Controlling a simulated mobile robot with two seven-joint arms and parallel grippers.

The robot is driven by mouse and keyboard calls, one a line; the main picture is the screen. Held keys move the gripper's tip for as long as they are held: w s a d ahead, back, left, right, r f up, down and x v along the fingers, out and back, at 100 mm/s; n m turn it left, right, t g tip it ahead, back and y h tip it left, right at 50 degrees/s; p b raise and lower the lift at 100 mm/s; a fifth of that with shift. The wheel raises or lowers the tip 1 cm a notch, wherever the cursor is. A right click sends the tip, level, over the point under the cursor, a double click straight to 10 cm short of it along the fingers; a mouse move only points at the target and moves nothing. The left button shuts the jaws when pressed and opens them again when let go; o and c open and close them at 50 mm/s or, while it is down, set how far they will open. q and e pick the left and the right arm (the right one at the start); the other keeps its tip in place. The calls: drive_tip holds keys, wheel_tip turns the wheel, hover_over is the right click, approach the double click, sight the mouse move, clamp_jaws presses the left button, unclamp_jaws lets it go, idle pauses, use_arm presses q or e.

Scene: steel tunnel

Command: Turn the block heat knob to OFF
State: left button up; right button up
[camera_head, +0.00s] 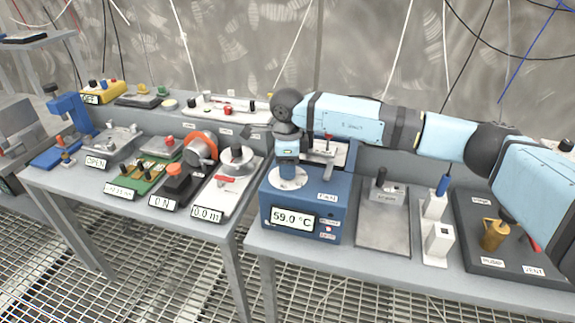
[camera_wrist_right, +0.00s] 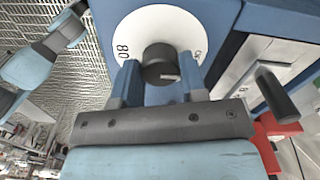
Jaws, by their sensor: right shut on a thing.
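The dark round knob (camera_wrist_right: 160,62) stands in the middle of the dial. My right gripper (camera_wrist_right: 160,76) is shut on the knob, one finger on each side. In the head view my right gripper (camera_head: 287,168) points down and hides the knob. My left gripper is not in view.
A grey plate (camera_head: 383,235), white stands (camera_head: 437,240) and a dark panel with a brass part (camera_head: 494,235) lie to the right. The left bench holds several devices, including one with an orange disc (camera_head: 202,146). A gap separates the benches.

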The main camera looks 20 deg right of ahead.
drive_tip(key=o, duration=0.9)
drive_tip(key=shift+o, duration=0.2)
wheel_tip(320, 180, up, 14)
drive_tip(key=shift+f, duration=0.1)
